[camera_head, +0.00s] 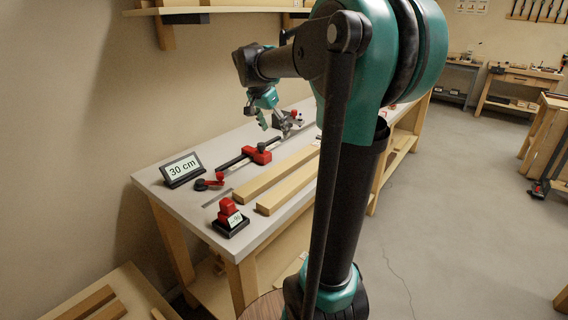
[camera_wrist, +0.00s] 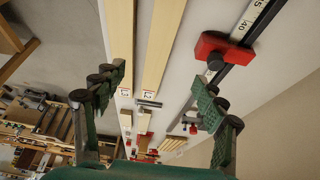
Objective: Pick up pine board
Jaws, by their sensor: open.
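Two long pale wooden boards lie side by side on the bench. The back board (camera_head: 272,175) and the front board (camera_head: 285,192) are partly hidden behind my arm at their right ends. In the wrist view, one board (camera_wrist: 118,30) and another board (camera_wrist: 160,45) run up the picture, each with a small label near its lower end. The labels are too small to read, so I cannot tell which board is pine. My gripper (camera_head: 276,122) is above the far part of the bench, open and empty. Its fingers are spread wide in the wrist view (camera_wrist: 158,95), apart from the boards.
A wall shelf (camera_head: 220,10) hangs above.

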